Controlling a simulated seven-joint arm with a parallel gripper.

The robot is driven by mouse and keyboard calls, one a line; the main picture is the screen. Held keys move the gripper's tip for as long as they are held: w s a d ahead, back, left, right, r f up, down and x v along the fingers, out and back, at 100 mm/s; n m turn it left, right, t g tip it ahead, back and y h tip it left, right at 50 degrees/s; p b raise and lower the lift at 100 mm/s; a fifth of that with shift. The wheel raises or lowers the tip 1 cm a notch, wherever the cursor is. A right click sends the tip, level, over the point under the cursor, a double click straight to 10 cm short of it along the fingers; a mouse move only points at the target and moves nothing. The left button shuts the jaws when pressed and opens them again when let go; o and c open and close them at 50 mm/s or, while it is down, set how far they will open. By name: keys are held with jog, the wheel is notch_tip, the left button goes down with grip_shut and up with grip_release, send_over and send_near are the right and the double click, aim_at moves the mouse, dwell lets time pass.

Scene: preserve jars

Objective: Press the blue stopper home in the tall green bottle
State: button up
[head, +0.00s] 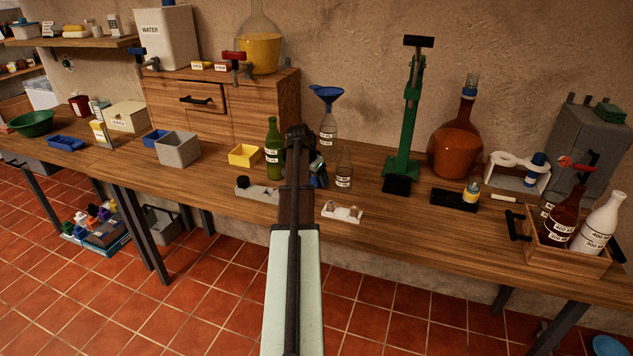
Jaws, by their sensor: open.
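The tall green bottle (273,150) stands upright on the bench, just left of my arm, with a white label. I see no blue stopper in its mouth. My gripper (316,168) is open beside the bottle, to its right, seen from behind and partly hidden by my own arm. A small dark blue piece (321,181) shows at the gripper's lower right; I cannot tell whether it is the stopper or part of the gripper. No fingertip contact with the bottle is visible.
Right of my gripper stand a clear bottle with a blue funnel (327,94), a smaller clear bottle (344,170) and a green press (407,120). A yellow bin (244,155) is left of the green bottle. Small blocks (257,192) and (342,212) lie near the front edge.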

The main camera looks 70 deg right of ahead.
jog(key=shift+c, duration=0.2)
jog(key=c, duration=1.1)
notch_tip(320, 180, up, 10)
jog(key=shift+r, duration=0.1)
